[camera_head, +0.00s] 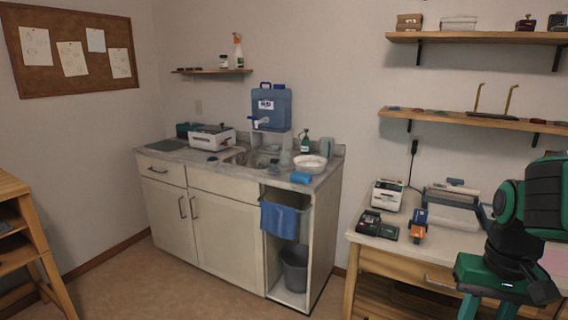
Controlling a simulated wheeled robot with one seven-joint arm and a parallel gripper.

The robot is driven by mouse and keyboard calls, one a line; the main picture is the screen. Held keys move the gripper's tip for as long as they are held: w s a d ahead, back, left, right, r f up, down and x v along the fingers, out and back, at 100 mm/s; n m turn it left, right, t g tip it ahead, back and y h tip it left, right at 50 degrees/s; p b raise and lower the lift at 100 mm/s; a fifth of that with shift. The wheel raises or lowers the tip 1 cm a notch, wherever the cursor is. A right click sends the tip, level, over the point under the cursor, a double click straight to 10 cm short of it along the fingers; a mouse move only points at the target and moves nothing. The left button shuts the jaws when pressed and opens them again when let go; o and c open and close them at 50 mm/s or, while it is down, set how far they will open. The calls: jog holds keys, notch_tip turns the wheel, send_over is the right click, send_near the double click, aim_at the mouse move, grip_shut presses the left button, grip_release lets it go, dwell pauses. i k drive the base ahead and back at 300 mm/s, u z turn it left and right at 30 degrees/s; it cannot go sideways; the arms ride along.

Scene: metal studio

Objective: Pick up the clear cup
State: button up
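A small see-through vessel (285,158), which may be the clear cup, stands on the sink counter (169,155) beside the white bowl (310,163). It is too small to make out for certain. My gripper (488,309) is at the lower right, in front of the wooden workbench and far from the sink counter. Its two teal fingers point down and stand apart, with nothing visible between them. The fingertips are close to the bottom edge of the picture.
A blue water container (271,107) stands above the sink, with a soap bottle (305,143) to its right. A blue roll (300,178) lies at the counter's front edge. A workbench (375,241) with several devices stands at right. Open floor lies before the cabinet.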

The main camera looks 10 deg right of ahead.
aim_at(285, 155)
jog(key=u, duration=0.65)
jog(key=i, duration=1.7)
jog(key=z, duration=0.4)
